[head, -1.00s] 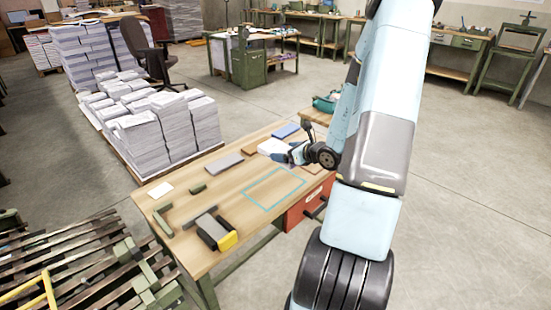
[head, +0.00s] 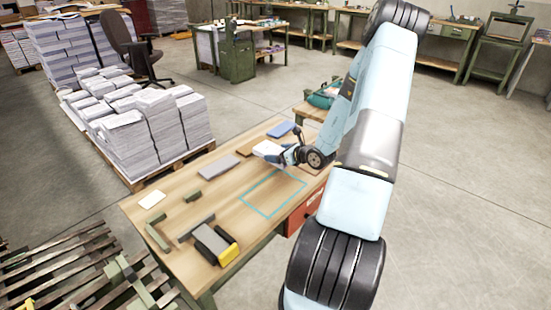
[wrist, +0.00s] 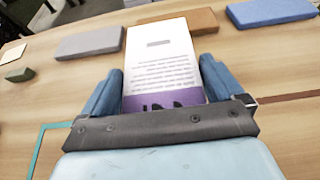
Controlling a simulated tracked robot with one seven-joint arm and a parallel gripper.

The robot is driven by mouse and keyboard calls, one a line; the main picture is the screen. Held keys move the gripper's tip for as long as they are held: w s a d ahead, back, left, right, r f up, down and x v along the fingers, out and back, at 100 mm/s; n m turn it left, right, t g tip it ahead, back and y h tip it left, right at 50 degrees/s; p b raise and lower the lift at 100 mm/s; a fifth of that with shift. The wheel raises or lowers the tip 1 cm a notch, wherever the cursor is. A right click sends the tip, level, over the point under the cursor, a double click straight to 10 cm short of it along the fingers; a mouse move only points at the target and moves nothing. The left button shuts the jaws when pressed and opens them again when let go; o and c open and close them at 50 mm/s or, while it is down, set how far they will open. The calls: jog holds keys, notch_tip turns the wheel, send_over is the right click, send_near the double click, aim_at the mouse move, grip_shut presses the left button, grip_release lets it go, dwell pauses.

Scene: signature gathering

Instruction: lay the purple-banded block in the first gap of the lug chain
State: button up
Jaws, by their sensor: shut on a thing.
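The purple-banded block (wrist: 160,62) is white with lines of print and a purple band at its near end. My gripper (wrist: 163,85) is shut on it, one blue finger on each side. In the head view the white block (head: 267,149) is at the far right part of the wooden table (head: 222,178), low over or on the top; I cannot tell which. The lug chain is not clearly identifiable. Green angled pieces (head: 157,234) lie at the table's left end, and green uprights (head: 122,268) stand on the slatted structure at lower left.
A teal outlined rectangle (head: 272,212) on the table is empty. Grey (head: 217,168), blue (head: 281,129) and brown (wrist: 173,22) slabs lie around the block. A grey-and-yellow device (head: 215,243) sits near the front edge. Stacked paper (head: 150,128) stands behind the table.

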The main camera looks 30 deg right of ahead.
jog(key=shift+w+f, duration=0.4)
jog(key=shift+f, duration=1.6)
jog(key=o, duration=0.8)
jog(key=shift+o, duration=0.2)
